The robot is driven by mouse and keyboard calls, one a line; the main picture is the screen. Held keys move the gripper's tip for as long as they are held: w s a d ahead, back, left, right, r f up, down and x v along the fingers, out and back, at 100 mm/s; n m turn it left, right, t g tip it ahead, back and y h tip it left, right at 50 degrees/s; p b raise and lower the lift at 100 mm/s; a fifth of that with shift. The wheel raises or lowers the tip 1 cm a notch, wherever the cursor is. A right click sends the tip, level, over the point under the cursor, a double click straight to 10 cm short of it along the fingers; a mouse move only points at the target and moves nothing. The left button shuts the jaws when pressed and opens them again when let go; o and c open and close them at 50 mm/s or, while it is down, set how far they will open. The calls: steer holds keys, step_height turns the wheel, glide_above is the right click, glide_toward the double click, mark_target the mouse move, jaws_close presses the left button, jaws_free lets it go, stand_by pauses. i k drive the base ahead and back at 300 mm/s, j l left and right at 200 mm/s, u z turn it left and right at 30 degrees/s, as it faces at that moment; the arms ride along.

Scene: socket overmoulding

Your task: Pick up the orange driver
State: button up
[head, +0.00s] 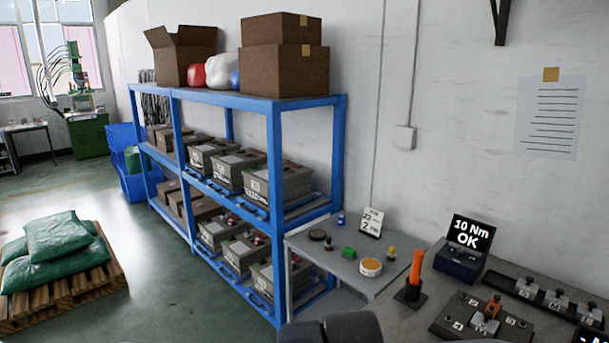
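The orange driver (416,266) stands upright, leaning slightly, in a small dark holder (409,294) on the grey workbench at the lower right. Its lower end is hidden inside the holder. My gripper does not show. A dark rounded shape at the bottom edge, left of the holder, may be part of my arm, but I cannot tell.
Right of the driver is a box with a "10 Nm OK" display (466,232). A dark fixture plate (455,318) and a socket rail (545,293) lie close by. Left is a side table (345,268) with small parts. A blue shelf rack (338,150) stands behind.

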mark_target(419, 254)
steer(key=k+l, duration=0.2)
steer(key=l, duration=0.2)
steer(key=i+z, duration=0.15)
steer(key=i, duration=0.5)
steer(key=i+j+z, duration=0.15)
steer(key=i, duration=0.5)
